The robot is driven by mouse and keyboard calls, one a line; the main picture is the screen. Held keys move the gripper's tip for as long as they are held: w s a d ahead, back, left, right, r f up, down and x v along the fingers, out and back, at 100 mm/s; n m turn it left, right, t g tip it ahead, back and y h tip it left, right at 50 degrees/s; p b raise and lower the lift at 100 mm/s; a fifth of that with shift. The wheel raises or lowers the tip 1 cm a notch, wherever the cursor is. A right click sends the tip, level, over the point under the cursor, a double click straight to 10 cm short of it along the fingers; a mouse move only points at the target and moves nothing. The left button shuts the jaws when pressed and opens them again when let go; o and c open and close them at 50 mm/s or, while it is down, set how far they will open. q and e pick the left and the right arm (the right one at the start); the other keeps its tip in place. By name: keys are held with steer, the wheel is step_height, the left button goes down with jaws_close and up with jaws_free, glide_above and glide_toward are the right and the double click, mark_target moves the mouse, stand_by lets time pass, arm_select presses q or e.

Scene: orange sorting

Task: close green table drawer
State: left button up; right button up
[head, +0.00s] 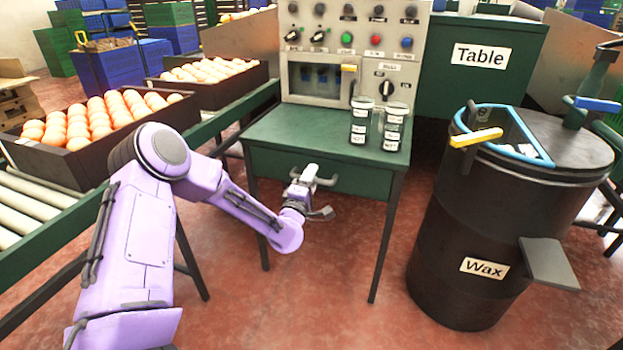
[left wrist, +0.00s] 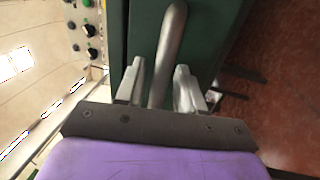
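The green table (head: 290,133) stands in the middle of the head view, with a green drawer (head: 355,181) in its front under the top. From the head I cannot tell whether the drawer stands a little out or is flush. Its grey handle (head: 327,181) sticks out at the front. My left gripper (head: 306,177) is at the handle. In the left wrist view the handle (left wrist: 168,50) runs between the two fingers of the left gripper (left wrist: 160,85), which are apart with gaps on both sides. My right gripper is not in view.
Labelled canisters (head: 378,125) stand on the table's right side, before a control panel (head: 350,50). A dark wax barrel (head: 465,235) with a blue-rimmed lid stands to the right. Crates of oranges (head: 75,160) and a roller conveyor (head: 35,205) are to the left.

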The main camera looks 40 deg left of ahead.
arm_select(q)
steer(key=p+v, duration=0.1)
steer(key=v, duration=0.9)
steer(key=shift+s, duration=0.3)
steer(key=shift+d, duration=0.1)
steer(key=s+d+f+m+g+h, duration=0.25)
steer(key=s+f+m+g, duration=0.25)
steer(key=f, duration=0.4)
steer(key=s+d+f+m+g+h, duration=0.1)
steer(key=s+d+f+m+g, duration=0.35)
steer(key=f, duration=0.45)
steer(key=s+d+f+m+g, duration=0.25)
steer(key=s+f, duration=0.25)
steer(key=s, duration=0.5)
steer(key=s+d+f+m+g, duration=0.1)
steer(key=s+f+m+g, duration=0.3)
steer(key=s, duration=0.7)
step_height(320, 180, up, 29)
steer(key=n+p, duration=0.1)
steer(key=p, duration=3)
steer(key=shift+w+a+r+y, duration=0.15)
steer(key=shift+w+r+y, duration=0.1)
steer(key=shift+w+y, duration=0.15)
